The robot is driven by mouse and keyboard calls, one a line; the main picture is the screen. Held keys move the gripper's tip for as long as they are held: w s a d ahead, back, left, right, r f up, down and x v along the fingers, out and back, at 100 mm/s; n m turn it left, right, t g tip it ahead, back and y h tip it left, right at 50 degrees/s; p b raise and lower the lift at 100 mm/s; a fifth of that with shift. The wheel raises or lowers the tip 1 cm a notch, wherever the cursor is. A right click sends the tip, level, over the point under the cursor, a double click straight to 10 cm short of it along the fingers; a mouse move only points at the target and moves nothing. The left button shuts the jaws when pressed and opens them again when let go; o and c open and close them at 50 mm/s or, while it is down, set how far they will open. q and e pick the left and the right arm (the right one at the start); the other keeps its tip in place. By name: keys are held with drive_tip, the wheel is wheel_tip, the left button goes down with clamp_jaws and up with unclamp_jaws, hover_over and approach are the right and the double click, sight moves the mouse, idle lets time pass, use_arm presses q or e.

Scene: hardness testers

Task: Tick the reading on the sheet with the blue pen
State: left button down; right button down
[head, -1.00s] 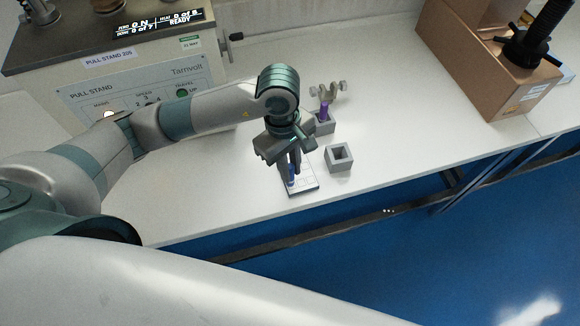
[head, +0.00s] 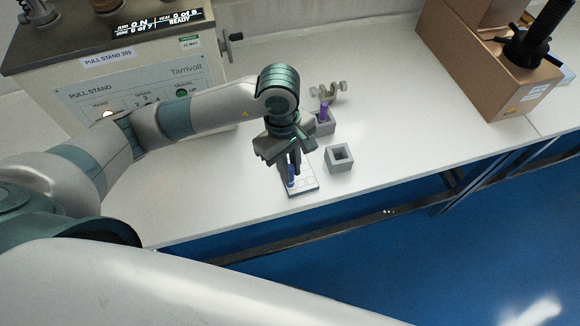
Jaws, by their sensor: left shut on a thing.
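My left gripper (head: 291,168) points down over the sheet and is shut on the blue pen (head: 291,181). The pen is held roughly upright, its lower part showing below the fingers. The sheet (head: 308,185) is a small white card with printed boxes, lying near the front edge of the bench. The gripper hides part of it. Whether the pen tip touches the sheet I cannot tell, and no tick mark can be made out. The pull stand's display (head: 160,22) at the upper left shows "0 N" and "READY". My right gripper is not in view.
A grey square holder (head: 339,168) with an empty hole stands right of the sheet. Another grey holder (head: 326,128) behind it holds a purple pen (head: 324,110). A metal clamp piece (head: 328,91) lies farther back. A brown machine (head: 480,75) stands at right. Bench between is clear.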

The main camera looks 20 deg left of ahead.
use_arm(q)
drive_tip(key=shift+d+f+b, duration=0.1)
drive_tip(key=shift+f+b, duration=0.05)
drive_tip(key=shift+b, duration=0.45)
idle(0.5)
idle(0.3)
drive_tip(key=shift+s+f+b, duration=0.15)
drive_tip(key=shift+b, duration=0.4)
